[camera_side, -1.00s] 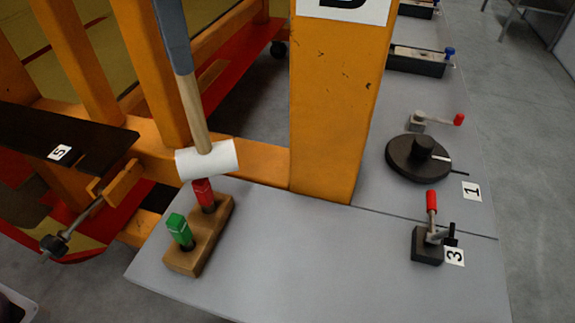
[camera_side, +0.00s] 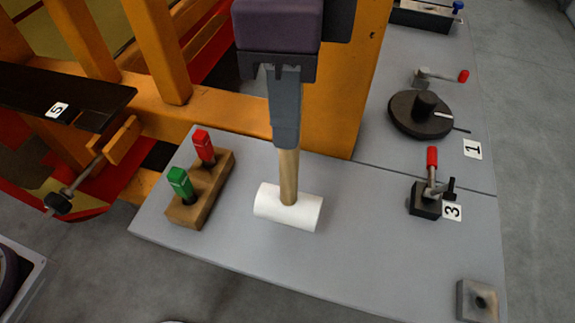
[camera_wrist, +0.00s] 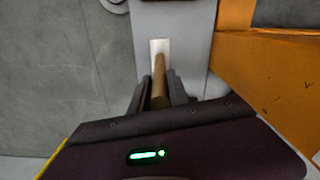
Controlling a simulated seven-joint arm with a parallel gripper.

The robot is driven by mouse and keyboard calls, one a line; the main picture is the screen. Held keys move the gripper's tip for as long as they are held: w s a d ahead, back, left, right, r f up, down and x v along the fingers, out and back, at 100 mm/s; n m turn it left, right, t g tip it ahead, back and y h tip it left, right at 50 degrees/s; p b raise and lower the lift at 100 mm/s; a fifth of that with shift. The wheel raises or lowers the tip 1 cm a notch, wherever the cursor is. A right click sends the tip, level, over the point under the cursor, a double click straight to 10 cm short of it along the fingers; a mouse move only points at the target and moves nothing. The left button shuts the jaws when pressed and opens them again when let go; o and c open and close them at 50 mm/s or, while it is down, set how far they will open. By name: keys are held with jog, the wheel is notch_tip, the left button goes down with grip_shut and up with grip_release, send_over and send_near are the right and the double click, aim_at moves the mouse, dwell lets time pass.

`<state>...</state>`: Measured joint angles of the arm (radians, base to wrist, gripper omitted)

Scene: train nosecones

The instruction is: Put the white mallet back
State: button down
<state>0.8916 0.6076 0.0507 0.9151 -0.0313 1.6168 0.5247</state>
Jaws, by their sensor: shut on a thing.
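I cannot tell whether the head touches the table.
A wooden block (camera_side: 206,192) with a green tool (camera_side: 179,183) and a red tool (camera_side: 204,147) stands left of the mallet. An orange post (camera_side: 340,110) rises behind. A red-handled clamp (camera_side: 427,195) and black disc (camera_side: 420,114) sit right. Bare grey table (camera_side: 365,235) lies between mallet and clamp.

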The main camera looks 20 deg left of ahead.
aim_at(287, 152)
notch_tip(287, 152, down, 6)
jog(key=shift+f, duration=0.15)
dwell(0.3)
jog(key=c, duration=1.3)
grip_release()
jog(key=shift+o, duration=0.2)
notch_tip(287, 152, up, 11)
jog(key=shift+w+r, duration=0.1)
jog(key=shift+r, duration=0.55)
jog(key=shift+a, duration=0.15)
